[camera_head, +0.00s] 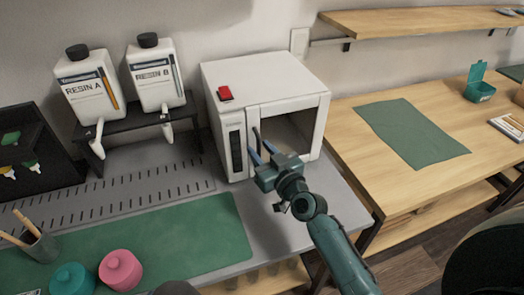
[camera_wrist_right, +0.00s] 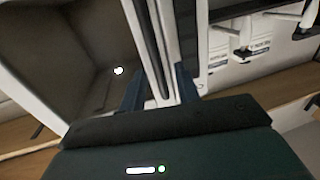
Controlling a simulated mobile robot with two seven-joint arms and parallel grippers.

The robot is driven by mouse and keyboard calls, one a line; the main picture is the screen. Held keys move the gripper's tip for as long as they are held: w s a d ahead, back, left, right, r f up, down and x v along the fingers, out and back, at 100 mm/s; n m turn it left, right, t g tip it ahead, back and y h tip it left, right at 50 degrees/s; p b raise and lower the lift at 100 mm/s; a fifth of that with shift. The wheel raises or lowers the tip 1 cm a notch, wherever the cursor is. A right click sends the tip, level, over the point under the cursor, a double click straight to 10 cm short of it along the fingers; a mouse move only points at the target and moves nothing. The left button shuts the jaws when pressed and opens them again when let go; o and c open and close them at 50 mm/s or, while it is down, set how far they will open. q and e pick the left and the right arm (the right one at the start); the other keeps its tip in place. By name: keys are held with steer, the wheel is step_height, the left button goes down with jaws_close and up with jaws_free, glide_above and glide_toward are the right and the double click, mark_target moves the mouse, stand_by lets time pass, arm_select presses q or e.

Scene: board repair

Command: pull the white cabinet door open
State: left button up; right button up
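The white cabinet (camera_head: 265,72) stands on the grey bench, with a red switch on top. Its front has a white-framed door (camera_head: 316,112) around a dark opening. I cannot tell if clear glass fills the frame. A dark upright handle (camera_head: 256,138) is on the door's left side, and it shows in the right wrist view (camera_wrist_right: 152,50). My right gripper (camera_head: 262,152) is at the handle. In the wrist view its fingers (camera_wrist_right: 159,90) stand apart on either side of the handle, with white frame visible between them. My left gripper is not in view.
A black rack (camera_head: 130,122) with two resin bottles stands left of the cabinet. A green mat (camera_head: 180,235) lies in front, with pink (camera_head: 120,270) and teal (camera_head: 72,280) jars. A wooden table (camera_head: 350,150) is on the right. Bare bench lies before the cabinet.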

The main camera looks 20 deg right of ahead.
steer(key=shift+c, duration=0.4)
jaws_close()
